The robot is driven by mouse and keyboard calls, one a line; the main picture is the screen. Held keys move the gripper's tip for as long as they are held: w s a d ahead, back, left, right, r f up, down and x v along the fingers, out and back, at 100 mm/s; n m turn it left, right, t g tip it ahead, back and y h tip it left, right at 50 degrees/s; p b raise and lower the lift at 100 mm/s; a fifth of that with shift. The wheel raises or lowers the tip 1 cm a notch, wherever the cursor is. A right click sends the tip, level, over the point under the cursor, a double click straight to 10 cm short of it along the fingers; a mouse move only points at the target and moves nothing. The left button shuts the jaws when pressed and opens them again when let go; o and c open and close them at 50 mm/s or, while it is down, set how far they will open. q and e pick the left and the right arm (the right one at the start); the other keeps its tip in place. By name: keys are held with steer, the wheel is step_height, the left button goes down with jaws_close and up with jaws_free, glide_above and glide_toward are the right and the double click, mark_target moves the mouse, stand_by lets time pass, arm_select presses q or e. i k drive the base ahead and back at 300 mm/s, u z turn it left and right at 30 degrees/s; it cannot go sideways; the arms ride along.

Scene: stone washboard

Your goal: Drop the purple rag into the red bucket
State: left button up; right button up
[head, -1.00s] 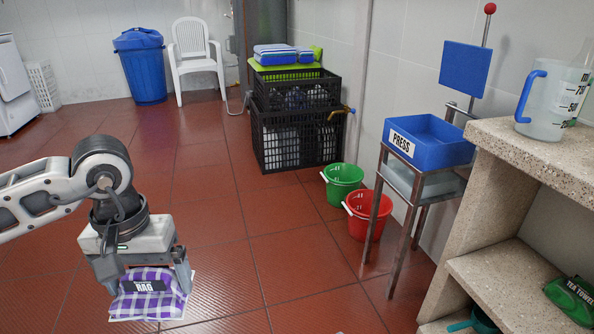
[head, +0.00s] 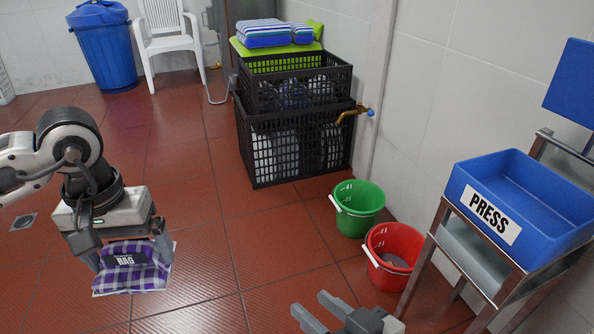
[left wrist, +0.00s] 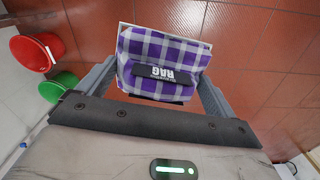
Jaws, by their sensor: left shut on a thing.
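The purple-and-white checked rag (head: 153,273), with a dark RAG label, is held by my left gripper (head: 128,260) above the red floor at the left. In the left wrist view the rag (left wrist: 165,50) sits between both fingers. The red bucket (head: 385,280) stands on the floor right of centre, well to the right of the rag and apart from it. Something greyish shows inside it. The red bucket (left wrist: 28,58) also shows at the left edge of the left wrist view. My right gripper (head: 309,304) is at the bottom edge, its two fingers apart with nothing between them.
A green bucket (head: 356,222) stands just behind the red one. Stacked black crates (head: 265,150) stand behind it. A blue PRESS tray (head: 525,215) on a metal stand is right of the red bucket. The floor between rag and buckets is clear.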

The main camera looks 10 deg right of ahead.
mark_target(391, 262)
steer(key=i, duration=3.2)
steer(key=z, duration=4.65)
